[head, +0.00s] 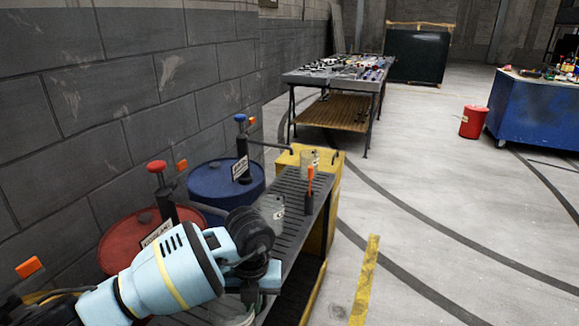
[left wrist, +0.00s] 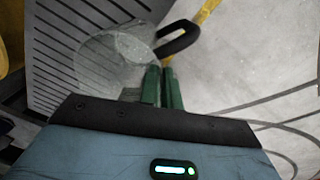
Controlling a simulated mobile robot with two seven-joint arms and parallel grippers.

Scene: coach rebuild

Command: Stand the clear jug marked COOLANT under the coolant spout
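A clear jug with a black handle shows in the left wrist view (left wrist: 105,55), over or on the slatted bench top. My left gripper (left wrist: 161,70) has two green fingers close together, their tips beside the jug's wall and the handle's near end. Whether they pinch any part is hidden. In the head view the left gripper (head: 258,285) points down over the bench, and a pale round rim shows beneath it. Another clear jug (head: 271,208) stands farther along the bench. The red drum (head: 125,240) carries a label seeming to read COOLANT; its spout is hidden. My right gripper is not in view.
The slatted bench (head: 300,215) runs along the drums. A blue drum (head: 225,182) stands behind the red one. A clear container (head: 309,158) and an orange-handled tool (head: 310,181) are at the far end, near a yellow cabinet (head: 329,190).

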